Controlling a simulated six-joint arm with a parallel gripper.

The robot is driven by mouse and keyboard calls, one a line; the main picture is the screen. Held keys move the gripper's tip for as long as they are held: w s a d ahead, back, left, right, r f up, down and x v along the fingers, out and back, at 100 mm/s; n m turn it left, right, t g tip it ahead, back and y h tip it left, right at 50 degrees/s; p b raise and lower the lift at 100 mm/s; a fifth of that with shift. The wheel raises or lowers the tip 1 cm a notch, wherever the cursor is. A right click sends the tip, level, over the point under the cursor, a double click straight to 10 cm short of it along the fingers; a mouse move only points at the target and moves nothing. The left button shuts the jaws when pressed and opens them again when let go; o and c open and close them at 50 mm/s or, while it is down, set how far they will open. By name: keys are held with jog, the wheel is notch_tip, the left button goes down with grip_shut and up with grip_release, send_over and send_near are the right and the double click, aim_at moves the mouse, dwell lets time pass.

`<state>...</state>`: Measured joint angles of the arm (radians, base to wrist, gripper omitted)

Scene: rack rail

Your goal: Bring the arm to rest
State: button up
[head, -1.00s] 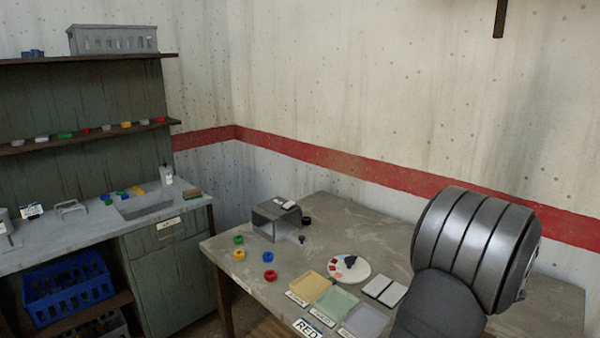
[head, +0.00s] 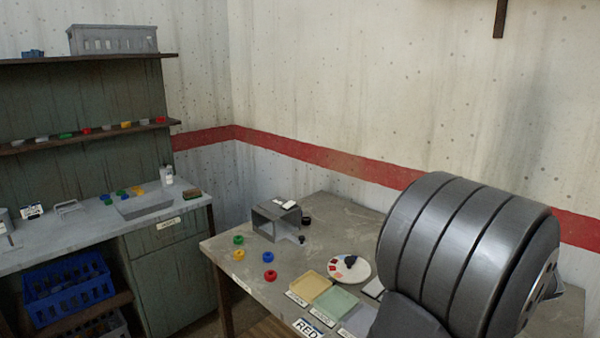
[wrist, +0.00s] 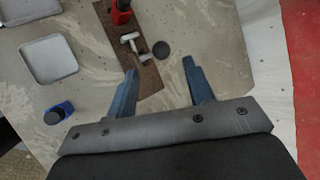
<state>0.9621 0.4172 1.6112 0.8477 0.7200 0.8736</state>
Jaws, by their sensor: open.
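My gripper (wrist: 158,88) is in the wrist view with its two blue-grey fingers spread apart and nothing between them. It is above the grey table (wrist: 210,30). A brown board (wrist: 125,40) with a red piece (wrist: 121,12) and a metal T-shaped piece (wrist: 142,55) lies ahead of the fingers. In the head view my grey arm link fills the lower right and the gripper is not seen there.
In the wrist view, a grey tray (wrist: 48,58) and a blue item (wrist: 59,113) lie to the left.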

jog(key=d+v, duration=0.1)
jog(key=v, duration=0.6)
jog(key=x, duration=1.1)
jog(key=a+x, duration=0.1)
jog(key=x, duration=0.5)
jog(key=shift+w+f, duration=0.3)
jog(key=shift+s+d, duration=0.1)
jog(key=shift+d, duration=0.1)
jog(key=shift+s+d+t, duration=0.15)
jog(key=shift+s+t, duration=0.05)
jog(key=shift+t, duration=0.1)
jog(key=shift+s+d+m+t+y, duration=0.25)
jog(key=shift+s+m+t+y, duration=0.05)
jog(key=shift+t+y, duration=0.2)
